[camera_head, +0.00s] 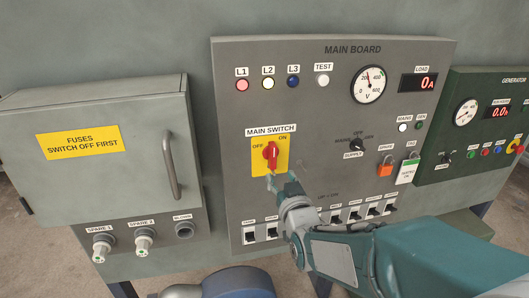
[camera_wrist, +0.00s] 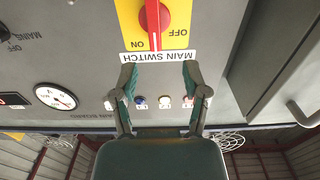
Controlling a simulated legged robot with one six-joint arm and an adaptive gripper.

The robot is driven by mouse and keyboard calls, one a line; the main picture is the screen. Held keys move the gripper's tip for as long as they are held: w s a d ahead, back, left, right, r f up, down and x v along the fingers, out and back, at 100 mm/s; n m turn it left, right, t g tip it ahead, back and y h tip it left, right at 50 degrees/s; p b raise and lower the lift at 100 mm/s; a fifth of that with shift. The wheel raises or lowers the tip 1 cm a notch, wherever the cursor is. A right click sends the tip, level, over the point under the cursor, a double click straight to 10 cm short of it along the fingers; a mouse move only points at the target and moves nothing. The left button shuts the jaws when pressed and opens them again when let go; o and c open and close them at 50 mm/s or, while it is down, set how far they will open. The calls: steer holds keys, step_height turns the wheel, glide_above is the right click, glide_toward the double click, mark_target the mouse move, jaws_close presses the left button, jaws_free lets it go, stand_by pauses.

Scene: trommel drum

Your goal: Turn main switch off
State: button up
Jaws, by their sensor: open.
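The main switch is a red knob (camera_head: 271,154) on a yellow plate (camera_head: 257,164), under the "MAIN SWITCH" label. OFF is printed at the plate's left and ON at its upper right. The red handle stands about upright, its upper end beside ON. In the wrist view the board is upside down and the red knob (camera_wrist: 154,20) is at the top, partly cut off. My gripper (camera_head: 279,181) is just below the knob in the head view. In the wrist view my gripper (camera_wrist: 159,72) is open and empty, its fingers apart; the knob is not between them.
A row of small black switches (camera_head: 354,215) lies low on the board. An orange padlock (camera_head: 385,169) and a green-white tag (camera_head: 407,172) hang at its right. The fuse box (camera_head: 100,145) with its handle stands out at left. A green generator panel (camera_head: 474,120) is at right.

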mark_target(273, 157)
steer(key=w, duration=0.4)
steer(key=shift+w+d, duration=0.15)
steer(key=shift+w, duration=0.1)
steer(key=w+a, duration=0.2)
steer(key=w, duration=0.1)
steer(key=w+a, duration=0.1)
steer(key=w, duration=0.1)
steer(key=shift+d, duration=0.5)
jaws_close()
steer(key=shift+s+a, duration=0.1)
steer(key=shift+a, duration=0.1)
